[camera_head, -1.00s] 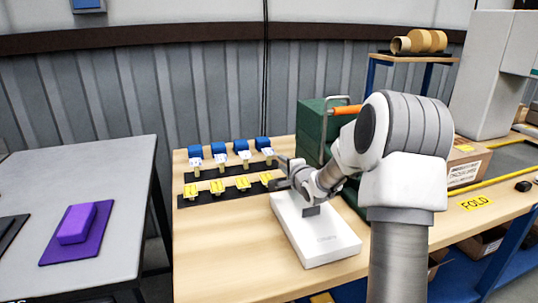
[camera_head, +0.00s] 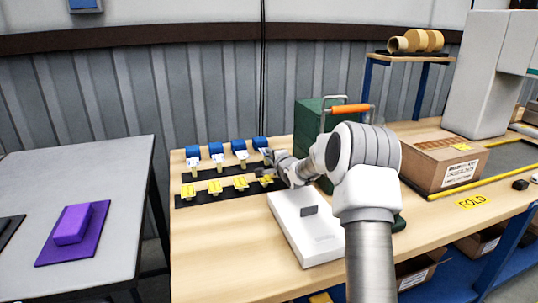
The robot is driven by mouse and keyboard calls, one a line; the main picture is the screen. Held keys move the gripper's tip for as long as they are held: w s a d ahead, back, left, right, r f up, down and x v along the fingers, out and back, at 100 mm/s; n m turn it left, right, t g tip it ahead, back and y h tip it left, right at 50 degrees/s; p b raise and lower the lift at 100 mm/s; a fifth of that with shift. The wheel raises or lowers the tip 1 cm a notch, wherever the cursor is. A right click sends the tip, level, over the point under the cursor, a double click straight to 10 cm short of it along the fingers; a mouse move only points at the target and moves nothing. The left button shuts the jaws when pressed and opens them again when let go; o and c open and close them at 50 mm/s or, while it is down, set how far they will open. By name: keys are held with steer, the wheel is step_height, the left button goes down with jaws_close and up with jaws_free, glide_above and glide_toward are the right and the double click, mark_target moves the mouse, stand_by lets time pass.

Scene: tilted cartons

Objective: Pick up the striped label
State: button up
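A back row of blue dispensers (camera_head: 239,146) with white labels (camera_head: 217,157) stands on a dark strip on the wooden table. A front row of yellow labels (camera_head: 214,187) stands on a second dark strip. I cannot make out for sure which label is striped; markings on them are too small to read. My gripper (camera_head: 264,163) is at the right end of the two rows, close to the rightmost back dispenser and the rightmost yellow label. Its two dark fingers look apart, with nothing seen held. The gripper partly hides the labels at that end.
A white box-like device (camera_head: 306,228) lies below my arm. A green case (camera_head: 312,122) with an orange handle stands behind. An open carton (camera_head: 440,172) is at right. A purple block (camera_head: 72,224) sits on the grey table. The wooden table's front left is clear.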

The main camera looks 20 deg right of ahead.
steer(key=shift+c, duration=0.2)
jaws_close()
steer(key=shift+f, duration=0.3)
stand_by(0.9)
step_height(320, 180, up, 3)
steer(key=shift+p, duration=1.15)
steer(key=shift+f, duration=0.1)
steer(key=s+r+p, duration=0.3)
steer(key=s+r, duration=0.2)
steer(key=s, duration=0.9)
steer(key=shift+r+p, duration=0.15)
steer(key=shift+p, duration=0.25)
